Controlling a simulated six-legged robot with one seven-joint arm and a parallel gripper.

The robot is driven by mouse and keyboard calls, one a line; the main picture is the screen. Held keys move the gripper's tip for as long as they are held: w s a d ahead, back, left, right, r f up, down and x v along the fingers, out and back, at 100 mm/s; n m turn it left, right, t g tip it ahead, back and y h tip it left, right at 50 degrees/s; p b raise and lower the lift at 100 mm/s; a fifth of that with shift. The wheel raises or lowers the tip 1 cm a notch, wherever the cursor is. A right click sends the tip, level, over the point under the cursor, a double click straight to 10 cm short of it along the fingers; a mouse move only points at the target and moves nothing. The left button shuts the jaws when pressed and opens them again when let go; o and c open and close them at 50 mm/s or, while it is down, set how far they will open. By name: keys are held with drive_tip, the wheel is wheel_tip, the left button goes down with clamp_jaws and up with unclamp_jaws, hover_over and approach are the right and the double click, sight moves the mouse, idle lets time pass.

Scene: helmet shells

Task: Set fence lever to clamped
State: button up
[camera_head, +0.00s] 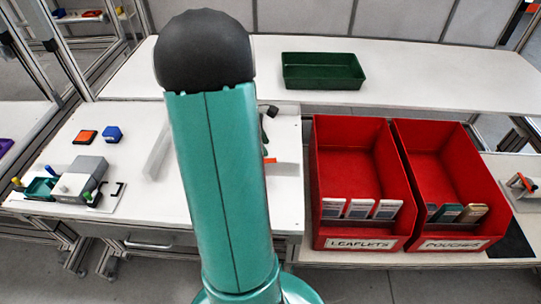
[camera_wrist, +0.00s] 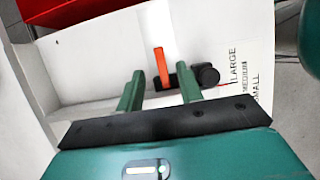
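The orange fence lever (camera_wrist: 161,66) stands in the middle of the wrist view. Its lower end meets a black block (camera_wrist: 166,83) with a round black knob (camera_wrist: 208,75) at its right. My gripper (camera_wrist: 160,72) is open, with one green finger on each side of the lever in the picture and gaps to both. I cannot tell how close the fingertips are in depth. In the head view a bit of orange, likely the lever (camera_head: 270,160), shows just right of my arm, which hides most of the fence and the gripper.
The white board beside the knob is printed LARGE, MEDIUM and SMALL (camera_wrist: 245,75). Two red bins, LEAFLETS (camera_head: 340,165) and POUCHES (camera_head: 435,150), stand right of the work area. A green tray (camera_head: 323,72) is at the back. A grey fixture (camera_head: 80,178) sits at left.

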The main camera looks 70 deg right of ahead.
sight(272, 159)
drive_tip(key=x, duration=0.6)
drive_tip(key=shift+f, duration=0.35)
drive_tip(key=shift+d, duration=0.1)
clamp_jaws()
